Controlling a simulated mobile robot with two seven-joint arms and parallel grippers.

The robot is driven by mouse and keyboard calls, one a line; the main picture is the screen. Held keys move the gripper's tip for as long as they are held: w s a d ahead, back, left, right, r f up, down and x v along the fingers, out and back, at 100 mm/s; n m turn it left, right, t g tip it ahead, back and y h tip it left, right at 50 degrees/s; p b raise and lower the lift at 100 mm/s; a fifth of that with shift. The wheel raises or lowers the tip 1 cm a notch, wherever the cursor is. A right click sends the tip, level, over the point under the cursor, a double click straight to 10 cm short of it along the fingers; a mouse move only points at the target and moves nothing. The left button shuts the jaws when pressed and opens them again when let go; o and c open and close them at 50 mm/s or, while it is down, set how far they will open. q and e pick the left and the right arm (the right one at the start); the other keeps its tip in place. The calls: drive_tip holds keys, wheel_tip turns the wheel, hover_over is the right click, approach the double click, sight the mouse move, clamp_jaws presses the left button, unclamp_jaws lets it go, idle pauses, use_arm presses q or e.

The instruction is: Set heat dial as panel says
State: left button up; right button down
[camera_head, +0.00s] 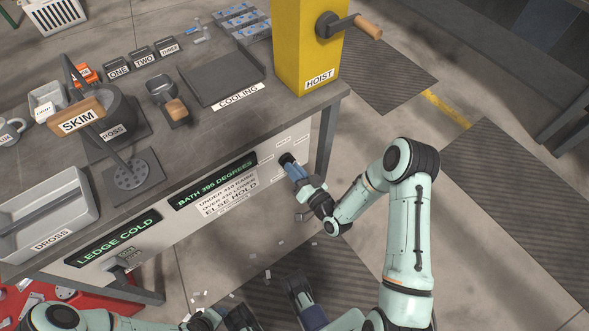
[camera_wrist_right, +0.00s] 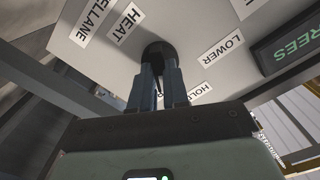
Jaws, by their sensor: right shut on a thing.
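The heat dial (camera_head: 286,158) is a black round knob on the front panel below the bench top, near its right end. My right gripper (camera_head: 291,167) is shut on it; the wrist view shows the dial (camera_wrist_right: 158,50) between the two blue fingers. Labels HEAT (camera_wrist_right: 124,23), LOWER (camera_wrist_right: 222,47) and a partly hidden HOLD (camera_wrist_right: 199,91) surround it. The dial's pointer direction is hidden. The display (camera_head: 213,181) reads BATH 399 DEGREES. The sign (camera_head: 227,194) below reads UNDER 410 RAISE, ELSE HOLD; its middle line is unclear. My left gripper (camera_head: 222,318) is low at the bottom edge, partly cut off.
The yellow hoist post (camera_head: 302,50) with its crank stands above the dial at the bench's right end. A bench leg (camera_head: 326,140) is close to my right wrist. A LEDGE COLD display (camera_head: 115,238) is further left. Floor to the right is clear.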

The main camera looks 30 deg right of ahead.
use_arm(q)
drive_tip(key=shift+s+d+r, duration=0.1)
drive_tip(key=shift+s, duration=0.05)
use_arm(e)
drive_tip(key=shift+f+m, duration=0.1)
drive_tip(key=shift+m, duration=1)
drive_tip(key=c, duration=1.1)
unclamp_jaws()
use_arm(q)
drive_tip(key=shift+s+d+r+g+p, duration=0.25)
drive_tip(key=shift+s+r+p, duration=0.15)
drive_tip(key=shift+s, duration=0.1)
drive_tip(key=shift+s+d+r+g+p, duration=0.2)
drive_tip(key=shift+s+r+p, duration=0.15)
drive_tip(key=shift+s, duration=0.15)
use_arm(e)
drive_tip(key=s, duration=0.9)
drive_tip(key=s+d, duration=0.1)
drive_tip(key=s, duration=0.3)
drive_tip(key=shift+s, duration=0.2)
